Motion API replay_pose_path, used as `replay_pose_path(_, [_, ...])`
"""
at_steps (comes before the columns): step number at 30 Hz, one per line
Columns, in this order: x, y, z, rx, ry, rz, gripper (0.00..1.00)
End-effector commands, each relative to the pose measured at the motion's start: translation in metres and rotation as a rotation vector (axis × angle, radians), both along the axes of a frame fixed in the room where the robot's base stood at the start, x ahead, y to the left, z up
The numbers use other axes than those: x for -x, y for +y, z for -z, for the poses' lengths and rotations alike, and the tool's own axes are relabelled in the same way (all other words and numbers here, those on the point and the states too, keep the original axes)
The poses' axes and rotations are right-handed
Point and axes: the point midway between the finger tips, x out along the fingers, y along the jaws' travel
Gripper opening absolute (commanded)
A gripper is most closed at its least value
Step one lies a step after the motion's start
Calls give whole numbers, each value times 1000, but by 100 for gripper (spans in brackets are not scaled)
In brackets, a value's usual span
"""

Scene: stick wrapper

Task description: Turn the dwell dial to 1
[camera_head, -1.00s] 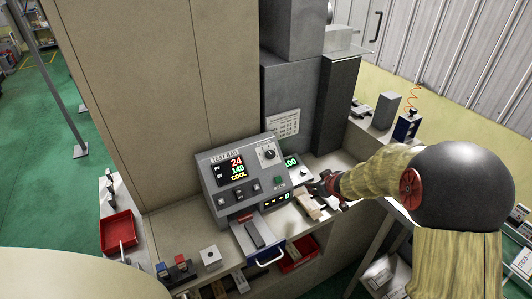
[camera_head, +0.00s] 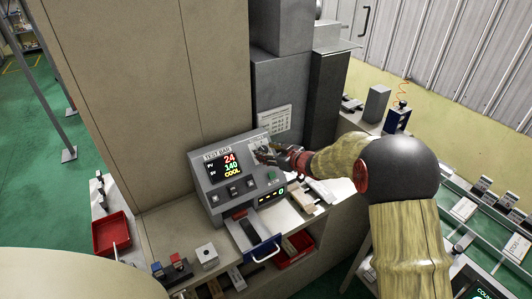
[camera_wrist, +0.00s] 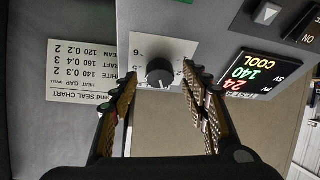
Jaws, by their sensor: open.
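The dwell dial (camera_wrist: 160,73) is a dark round knob on a white scale plate (camera_wrist: 165,49) in the wrist view, which shows the panel upside down. Small numbers stand around it, a 6 among them; its pointer setting is too small to read. My gripper (camera_wrist: 162,80) is open, with one finger on each side of the knob and small gaps between. In the head view my gripper (camera_head: 270,155) is at the upper right of the grey control box (camera_head: 199,182) and largely covers the dial.
The display (camera_wrist: 258,72) reads COOL, 140 and 24. A heat seal chart (camera_wrist: 85,72) is beside the dial plate. Below the box are a blue-fronted drawer (camera_head: 262,249) and a red bin (camera_head: 296,262). A tall grey column (camera_head: 280,90) stands behind.

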Motion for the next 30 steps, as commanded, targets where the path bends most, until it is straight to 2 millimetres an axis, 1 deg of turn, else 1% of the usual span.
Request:
replay_pose_path(5, [-6, 5, 3, 1, 0, 1, 46])
replay_pose_path(12, [-6, 5, 3, 0, 1, 1, 45])
replay_pose_path(30, [-6, 5, 3, 1, 0, 1, 11])
